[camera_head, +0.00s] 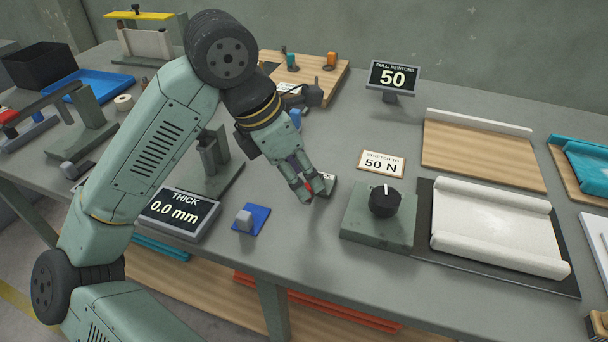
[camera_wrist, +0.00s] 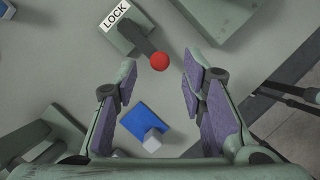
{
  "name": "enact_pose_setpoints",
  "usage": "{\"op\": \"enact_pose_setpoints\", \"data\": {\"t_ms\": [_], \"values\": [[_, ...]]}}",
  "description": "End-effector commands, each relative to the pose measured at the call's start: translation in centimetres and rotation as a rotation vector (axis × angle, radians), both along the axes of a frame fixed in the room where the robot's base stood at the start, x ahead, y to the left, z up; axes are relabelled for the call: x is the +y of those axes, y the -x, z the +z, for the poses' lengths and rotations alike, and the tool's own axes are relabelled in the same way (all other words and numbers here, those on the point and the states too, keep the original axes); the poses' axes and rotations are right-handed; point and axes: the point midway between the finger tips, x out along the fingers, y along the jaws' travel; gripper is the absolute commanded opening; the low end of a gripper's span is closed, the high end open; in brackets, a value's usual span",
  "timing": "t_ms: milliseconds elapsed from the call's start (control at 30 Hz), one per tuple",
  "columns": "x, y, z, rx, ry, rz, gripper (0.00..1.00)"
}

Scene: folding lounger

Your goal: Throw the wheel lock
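The wheel lock shows in the wrist view as a lever with a red ball knob (camera_wrist: 160,62), on a grey-green base with a white LOCK label (camera_wrist: 115,15). In the head view the red knob (camera_head: 308,187) is small and partly hidden by my gripper (camera_head: 303,192), and the base with its label (camera_head: 328,182) lies just right of it. In the wrist view my gripper (camera_wrist: 157,88) is open, its purple-padded fingers either side of the line to the knob. The knob appears just beyond the fingertips; I see no contact. Nothing is held.
A green box with a black dial (camera_head: 385,199) stands to the right. A white roll-ended sheet (camera_head: 490,225) lies beyond it. A blue pad with a grey block (camera_head: 248,217) and a thickness display (camera_head: 179,211) are to the left.

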Motion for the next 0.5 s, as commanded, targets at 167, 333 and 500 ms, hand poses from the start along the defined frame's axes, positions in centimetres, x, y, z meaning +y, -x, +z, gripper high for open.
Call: {"op": "enact_pose_setpoints", "data": {"t_ms": [167,333,500], "values": [[-0.7,-0.3,-1.7,0.0,0.002,0.001,0.38],[-0.8,-0.4,-2.2,0.0,0.001,0.0,0.38],[-0.8,-0.4,-2.2,0.0,0.001,0.0,0.38]]}}
